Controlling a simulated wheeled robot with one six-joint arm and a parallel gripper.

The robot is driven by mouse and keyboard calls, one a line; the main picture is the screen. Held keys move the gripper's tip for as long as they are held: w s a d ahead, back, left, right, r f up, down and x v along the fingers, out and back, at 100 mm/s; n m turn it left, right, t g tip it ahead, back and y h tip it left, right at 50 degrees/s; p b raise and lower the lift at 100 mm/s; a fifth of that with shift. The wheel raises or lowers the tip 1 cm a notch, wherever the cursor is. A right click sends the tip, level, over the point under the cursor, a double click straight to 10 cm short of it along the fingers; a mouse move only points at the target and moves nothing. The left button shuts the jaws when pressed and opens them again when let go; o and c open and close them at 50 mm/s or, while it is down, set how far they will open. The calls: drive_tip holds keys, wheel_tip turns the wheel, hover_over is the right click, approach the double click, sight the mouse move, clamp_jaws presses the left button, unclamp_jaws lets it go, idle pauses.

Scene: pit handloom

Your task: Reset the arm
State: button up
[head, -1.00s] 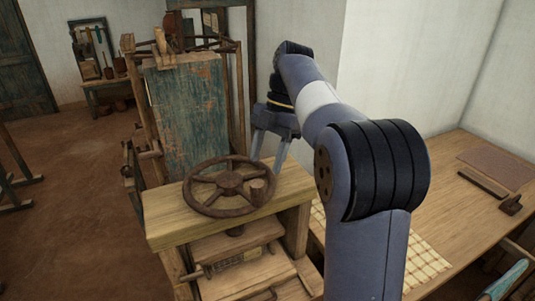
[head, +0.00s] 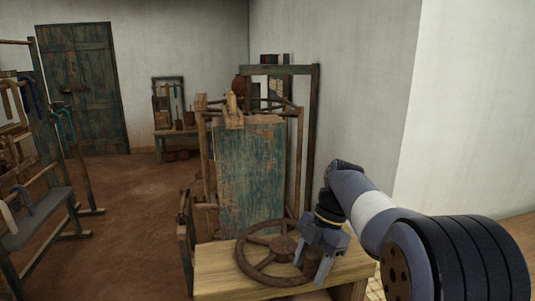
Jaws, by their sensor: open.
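My gripper (head: 316,268) is in the lower middle of the head view, at the end of my arm, which reaches in from the lower right. Its two fingers point down and are apart, with nothing seen between them. It shows in front of the right side of a brown spoked wheel (head: 246,262) on a pale wooden top. Whether the fingers touch the wheel, I cannot tell.
A tall wooden frame with a worn green panel (head: 250,180) stands behind the wheel. The wooden top (head: 215,280) lies under the wheel. A rack (head: 38,215) with hanging yarn is at the left. Brown floor (head: 140,230) lies open between them. A white wall corner (head: 400,100) is at the right.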

drive_tip(key=shift+s+a+f, duration=0.1)
drive_tip(key=shift+a+f, duration=0.05)
drive_tip(key=shift+f, duration=0.25)
drive_tip(key=shift+r, duration=0.1)
